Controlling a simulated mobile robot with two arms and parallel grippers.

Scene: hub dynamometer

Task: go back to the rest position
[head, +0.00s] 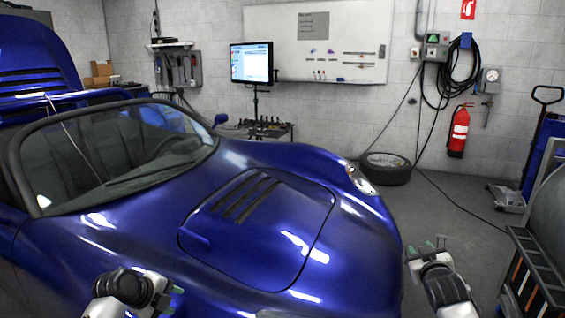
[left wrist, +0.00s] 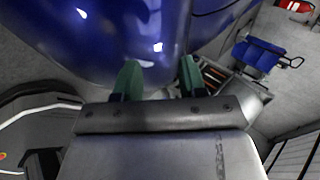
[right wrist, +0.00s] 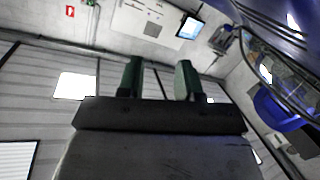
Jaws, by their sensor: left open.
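My left gripper (head: 165,287) is low in the head view, in front of the blue car's (head: 120,255) near side. In the left wrist view its green fingertips (left wrist: 159,76) stand apart with nothing between them, and blue bodywork (left wrist: 95,40) lies beyond. My right gripper (head: 432,246) is at the lower right of the head view, beside the car's nose. In the right wrist view its green fingers (right wrist: 158,78) are apart and empty, with walls beyond. I cannot tell how close either gripper is to the car.
A grey cart or machine (head: 535,265) stands right of my right arm. A tyre (head: 387,167) lies by the back wall, left of a red fire extinguisher (head: 458,132). A monitor (head: 251,62) stands behind the car. Floor (head: 440,205) is open between car and cart.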

